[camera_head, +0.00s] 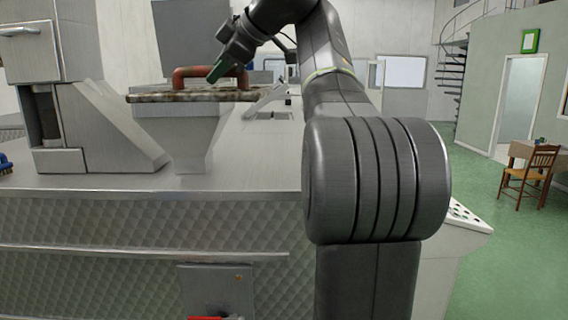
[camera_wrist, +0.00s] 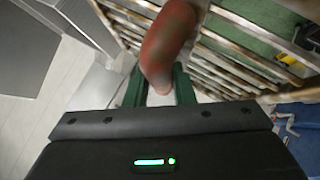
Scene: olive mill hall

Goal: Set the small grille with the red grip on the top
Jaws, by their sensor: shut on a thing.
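The small grille (camera_head: 150,98) has brown metal bars and a red grip (camera_head: 179,79) arched over its upper side. In the head view it lies roughly level at the top of a grey hopper (camera_head: 180,130); I cannot tell whether it rests on the rim or hangs just above it. My gripper (camera_head: 217,73), with green fingers, is shut on the red grip. In the wrist view the red grip (camera_wrist: 168,45) runs between the green fingers (camera_wrist: 160,88), and the bars (camera_wrist: 240,62) spread out to the right. The grille's far side is partly hidden.
The hopper stands on a steel counter (camera_head: 230,178) with a quilted front. A grey machine (camera_head: 75,120) stands close at the left. A small blue thing (camera_head: 5,162) lies at the counter's left end. A wooden chair (camera_head: 530,175) and table stand on the green floor at right.

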